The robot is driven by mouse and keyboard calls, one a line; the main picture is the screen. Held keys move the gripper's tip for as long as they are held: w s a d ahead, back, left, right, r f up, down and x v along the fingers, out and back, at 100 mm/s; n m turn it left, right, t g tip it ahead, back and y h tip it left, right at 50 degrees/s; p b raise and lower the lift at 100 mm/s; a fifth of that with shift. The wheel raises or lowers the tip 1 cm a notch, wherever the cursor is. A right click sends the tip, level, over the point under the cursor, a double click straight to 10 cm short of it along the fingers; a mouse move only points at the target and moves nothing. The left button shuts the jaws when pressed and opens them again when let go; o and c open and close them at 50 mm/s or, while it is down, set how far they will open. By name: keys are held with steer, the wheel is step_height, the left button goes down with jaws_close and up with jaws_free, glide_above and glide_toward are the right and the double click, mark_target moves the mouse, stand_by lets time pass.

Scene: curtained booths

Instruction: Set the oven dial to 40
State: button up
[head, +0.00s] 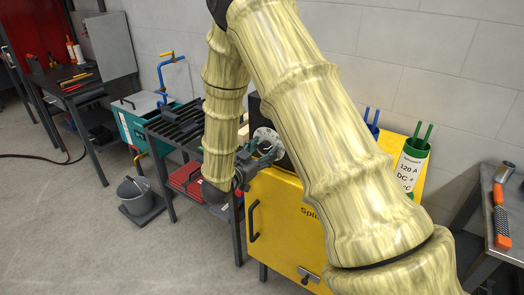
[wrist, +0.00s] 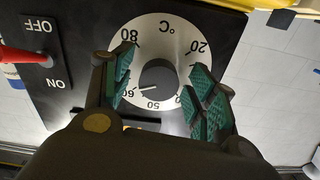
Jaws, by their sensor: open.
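The oven is a yellow cabinet (head: 285,225) with a black handle and a dark control panel. Its dial (head: 264,136) is a pale round scale, partly behind my gripper in the head view. In the wrist view the dial (wrist: 163,27) appears upside down, with 80, 60, 50, 20 and °C readable; the 40 mark is hidden by my right finger. The black knob (wrist: 160,76) sits at its centre, its white pointer directed close to 60. My gripper (wrist: 161,84) is open, its green-padded fingers on either side of the knob. It also shows in the head view (head: 262,158). Contact cannot be told.
A red switch lever (wrist: 18,55) with ON and OFF labels is beside the dial. A dark slatted table (head: 180,125) with red boxes below stands left of the oven. Green and blue rod holders (head: 412,160) are behind it at right. Open floor lies at left.

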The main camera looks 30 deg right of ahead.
steer(key=c, duration=1)
steer(key=shift+c, duration=0.2)
